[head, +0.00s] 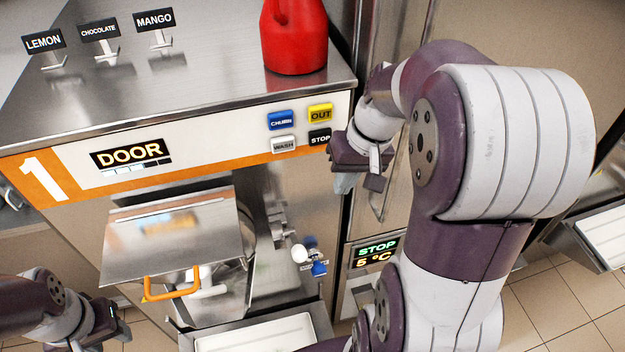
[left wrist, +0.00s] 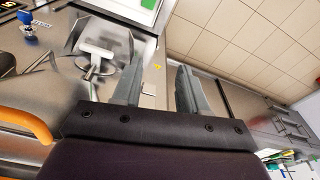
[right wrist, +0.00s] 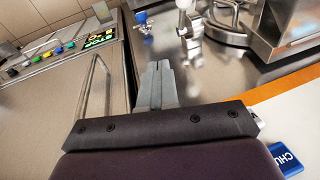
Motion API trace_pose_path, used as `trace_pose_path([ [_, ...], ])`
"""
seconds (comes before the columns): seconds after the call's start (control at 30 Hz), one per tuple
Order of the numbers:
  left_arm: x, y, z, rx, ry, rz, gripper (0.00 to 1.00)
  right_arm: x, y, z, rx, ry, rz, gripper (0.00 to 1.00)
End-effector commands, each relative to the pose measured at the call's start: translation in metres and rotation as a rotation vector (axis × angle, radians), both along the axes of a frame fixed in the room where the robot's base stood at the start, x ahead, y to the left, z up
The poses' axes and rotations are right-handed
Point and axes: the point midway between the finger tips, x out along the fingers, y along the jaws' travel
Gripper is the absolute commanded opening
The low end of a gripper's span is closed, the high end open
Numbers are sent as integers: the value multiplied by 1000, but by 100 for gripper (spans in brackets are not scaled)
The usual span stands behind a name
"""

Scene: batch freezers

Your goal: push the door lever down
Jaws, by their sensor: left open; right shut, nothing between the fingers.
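The freezer's steel door (head: 165,235) has an orange handle (head: 172,293) at its lower edge. Beside it on the right is a lever with a white ball knob (head: 300,254); a blue knob (head: 319,268) sits just right of it. I cannot tell for certain which is the door lever. The white knob also shows at the top of the right wrist view (right wrist: 184,4). My right gripper (head: 345,184) is shut and empty, above and right of the knobs, apart from them. My left gripper (left wrist: 157,85) is open and empty, low and left of the door.
The panel carries a DOOR display (head: 130,153) and several buttons, with STOP (head: 319,137) near my right gripper. A red jug (head: 294,38) stands on top. A white tray (head: 255,333) lies below the door. A bar handle (right wrist: 94,88) is on the neighbouring unit.

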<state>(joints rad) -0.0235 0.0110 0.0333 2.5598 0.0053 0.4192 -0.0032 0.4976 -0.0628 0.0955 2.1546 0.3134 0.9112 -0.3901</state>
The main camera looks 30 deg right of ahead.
Motion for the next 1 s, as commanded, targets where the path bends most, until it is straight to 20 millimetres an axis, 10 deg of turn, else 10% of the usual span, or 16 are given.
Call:
trace_pose_path([
  [0.47, 0, 0, -7, 0, 0, 1, 43, -5, 9, -6, 28, 13, 76, 0],
  [0.63, 0, 0, -37, 0, 0, 0, 43, -2, 14, -35, 27, 13, 77, 0],
  [1.0, 0, 0, -12, 0, 0, 0, 43, 8, 33, -99, 29, 19, 76, 0],
])
